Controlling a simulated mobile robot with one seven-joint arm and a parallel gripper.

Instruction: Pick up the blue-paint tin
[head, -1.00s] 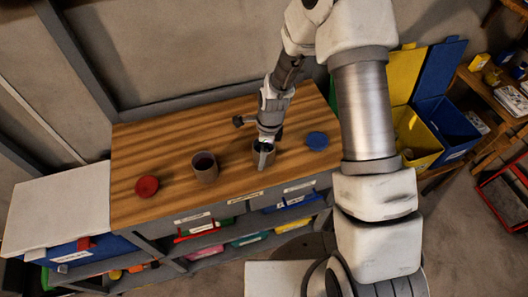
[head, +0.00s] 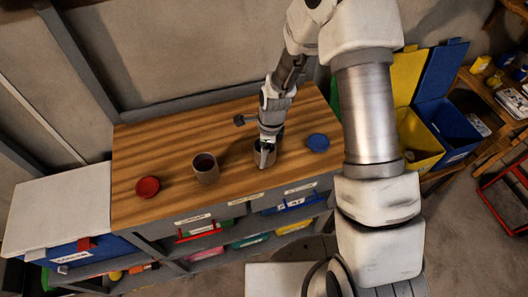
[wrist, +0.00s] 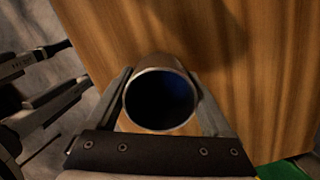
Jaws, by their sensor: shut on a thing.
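The blue-paint tin (head: 258,157) is a grey open-topped can on the wooden worktop, partly hidden by my gripper in the head view. In the wrist view the tin (wrist: 160,100) shows its round rim with dark blue inside. My gripper (head: 266,156) points down at the tin. In the wrist view my gripper's (wrist: 163,88) two fingers lie along opposite sides of the tin and are shut on it. The tin looks upright. Whether it touches the worktop I cannot tell.
A second tin (head: 205,168) with dark reddish contents stands to the left on the worktop (head: 150,200). A red lid (head: 147,187) lies further left, and a blue lid (head: 318,142) lies to the right. Labelled coloured bins (head: 290,203) sit under the worktop.

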